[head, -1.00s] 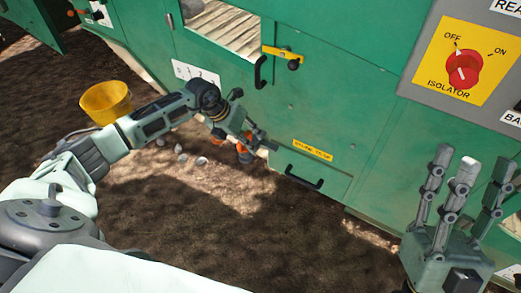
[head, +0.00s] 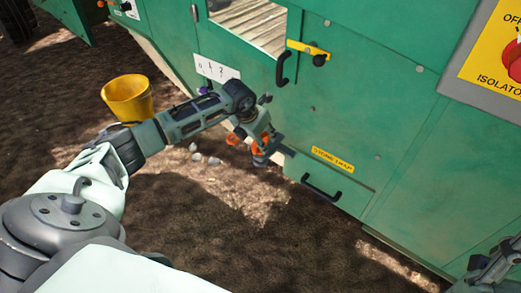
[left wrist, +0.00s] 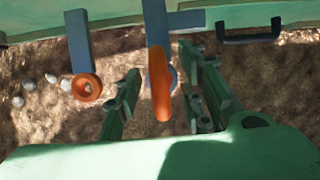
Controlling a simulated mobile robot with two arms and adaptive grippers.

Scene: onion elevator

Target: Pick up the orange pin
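In the left wrist view, a long orange piece (left wrist: 158,75), which looks like the pin, runs down between the two fingers of my left gripper (left wrist: 160,98). The fingers stand apart on either side of it, with visible gaps. An orange ring (left wrist: 88,88) on a blue-grey bar is left of the fingers. In the head view, my left gripper (head: 262,140) is low at the green machine's edge, with orange parts (head: 233,139) beside it; it partly hides them. My right gripper (head: 490,266) shows only in part at the bottom right corner.
The green machine (head: 400,130) fills the right side, with a black handle (head: 321,188) right of my left gripper. A yellow bucket (head: 128,100) stands on the soil at left. Several pale onions (head: 196,157) lie near the gripper. The soil in front is clear.

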